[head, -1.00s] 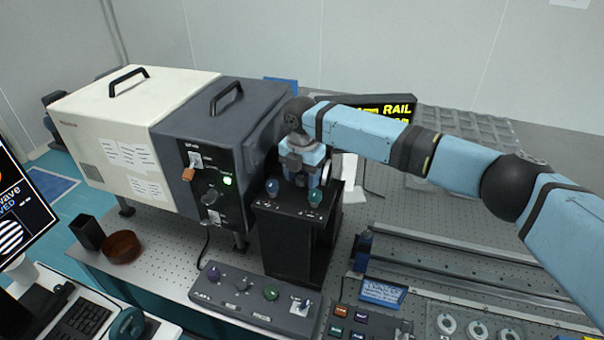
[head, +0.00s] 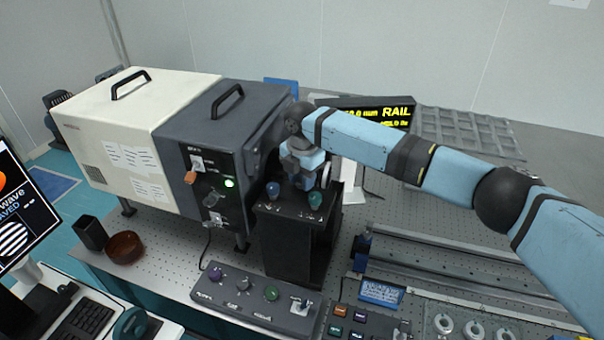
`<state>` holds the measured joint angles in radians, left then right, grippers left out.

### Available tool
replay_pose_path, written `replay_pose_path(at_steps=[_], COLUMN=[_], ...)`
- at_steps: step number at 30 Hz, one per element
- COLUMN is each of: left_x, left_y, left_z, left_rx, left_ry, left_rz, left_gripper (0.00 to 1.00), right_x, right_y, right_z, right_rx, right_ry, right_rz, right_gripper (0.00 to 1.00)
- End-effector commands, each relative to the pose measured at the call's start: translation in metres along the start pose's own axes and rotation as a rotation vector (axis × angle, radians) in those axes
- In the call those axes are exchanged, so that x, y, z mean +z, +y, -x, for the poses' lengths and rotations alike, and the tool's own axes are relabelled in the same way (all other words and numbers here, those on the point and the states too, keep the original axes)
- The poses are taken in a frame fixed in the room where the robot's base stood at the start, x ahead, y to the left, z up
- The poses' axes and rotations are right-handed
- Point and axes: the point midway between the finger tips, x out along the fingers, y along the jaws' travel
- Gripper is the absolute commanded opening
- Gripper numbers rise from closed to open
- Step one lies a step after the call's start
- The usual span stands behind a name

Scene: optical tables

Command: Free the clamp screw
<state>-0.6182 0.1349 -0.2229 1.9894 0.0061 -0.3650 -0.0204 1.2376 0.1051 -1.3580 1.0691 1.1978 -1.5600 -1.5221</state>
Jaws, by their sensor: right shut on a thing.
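My right gripper (head: 305,182) points down at the top of a black stand (head: 285,235), just behind its blue knob (head: 273,189) and green knob (head: 315,200). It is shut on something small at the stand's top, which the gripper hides. The clamp screw is not clearly visible; its place appears to be under the fingers. A pale round part (head: 325,175) shows just right of the gripper. My left gripper is out of view.
A dark grey box (head: 205,125) with a switch panel stands close to the left of the stand. A control box (head: 255,300) lies in front. Metal rails (head: 450,265) run to the right. A display reading RAIL (head: 395,112) stands behind my arm.

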Motion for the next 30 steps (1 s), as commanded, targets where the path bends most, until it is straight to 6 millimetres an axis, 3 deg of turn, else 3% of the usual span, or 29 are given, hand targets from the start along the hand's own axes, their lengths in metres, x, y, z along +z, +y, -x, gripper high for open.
replay_pose_path(at_steps=[6, 16, 30], left_x=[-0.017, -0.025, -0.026], left_y=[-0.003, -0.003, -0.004], left_z=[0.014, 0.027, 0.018], left_rx=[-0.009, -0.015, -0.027], left_ry=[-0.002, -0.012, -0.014], left_rz=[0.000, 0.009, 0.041], left_gripper=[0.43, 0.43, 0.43], right_x=[0.000, 0.000, 0.000], right_y=[-0.001, -0.001, -0.001], right_z=[0.004, 0.002, 0.001], right_rx=[-0.002, -0.001, 0.000], right_ry=[0.003, 0.001, 0.000], right_rz=[-0.197, -0.511, -0.958], right_gripper=[0.07, 0.07, 0.07])
